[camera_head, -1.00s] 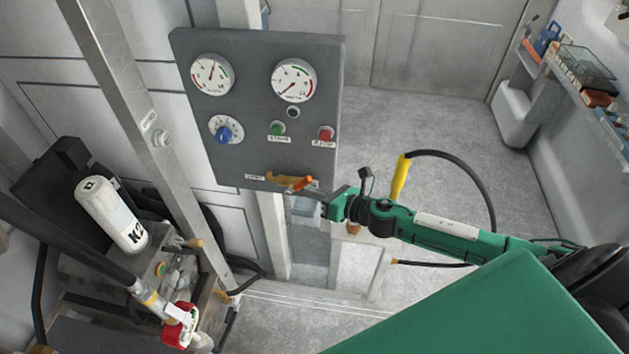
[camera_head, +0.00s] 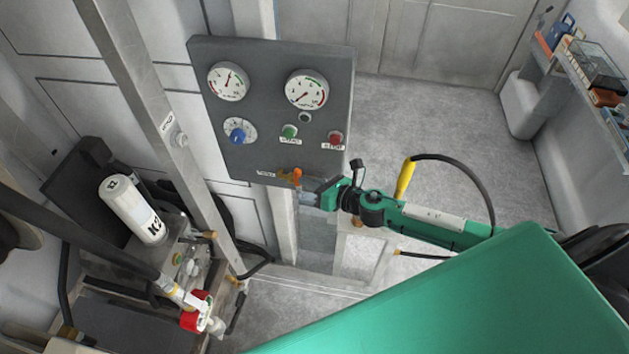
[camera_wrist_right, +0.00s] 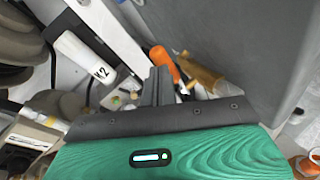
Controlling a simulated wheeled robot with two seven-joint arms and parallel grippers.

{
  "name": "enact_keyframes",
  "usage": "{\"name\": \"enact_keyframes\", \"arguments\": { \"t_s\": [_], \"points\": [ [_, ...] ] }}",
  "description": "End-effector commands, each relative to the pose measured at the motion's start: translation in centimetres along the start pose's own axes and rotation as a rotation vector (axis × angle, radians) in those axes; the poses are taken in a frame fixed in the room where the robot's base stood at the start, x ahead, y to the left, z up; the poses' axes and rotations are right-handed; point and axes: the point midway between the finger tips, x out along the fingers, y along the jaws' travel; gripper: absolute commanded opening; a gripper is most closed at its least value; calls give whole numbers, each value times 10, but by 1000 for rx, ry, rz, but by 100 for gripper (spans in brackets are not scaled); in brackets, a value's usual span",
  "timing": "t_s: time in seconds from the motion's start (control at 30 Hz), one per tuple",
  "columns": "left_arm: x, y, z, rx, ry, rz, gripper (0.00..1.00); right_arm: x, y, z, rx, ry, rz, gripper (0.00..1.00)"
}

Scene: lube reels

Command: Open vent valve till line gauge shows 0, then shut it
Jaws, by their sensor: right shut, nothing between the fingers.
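The vent valve (camera_head: 284,175) sits at the bottom edge of the grey panel (camera_head: 265,60). It has a brass body and an orange handle (camera_head: 297,176), which stands roughly upright in the head view. The orange handle also shows in the right wrist view (camera_wrist_right: 163,62), close beyond the fingertips. My right gripper (camera_head: 308,198) is shut and empty, just beside the valve; I cannot tell whether it touches the handle. The right needle points lower left. Their lettering is too small to read.
The panel also carries a blue knob (camera_head: 237,136), a green button (camera_head: 289,132) and a red button (camera_head: 335,138). A metal post (camera_head: 150,110) stands left of it, by a white K2 bottle (camera_head: 133,210). A yellow-ended hose (camera_head: 405,178) hangs behind my right arm.

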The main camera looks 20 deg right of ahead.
Motion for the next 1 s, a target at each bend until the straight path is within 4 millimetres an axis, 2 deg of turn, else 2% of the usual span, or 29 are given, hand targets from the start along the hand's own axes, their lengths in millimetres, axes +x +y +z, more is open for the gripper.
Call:
{"name": "enact_keyframes", "arguments": {
  "t_s": [0.3, 1.0],
  "points": [
    [-6, 0, 0, 0, -1, 0, 41, 6, 4, 3, 2, 0, -1, 0],
    [-4, 0, 0, 0, 0, 0, 41, 7, 2, 7, 0, -5, 3, 0]
  ]
}}
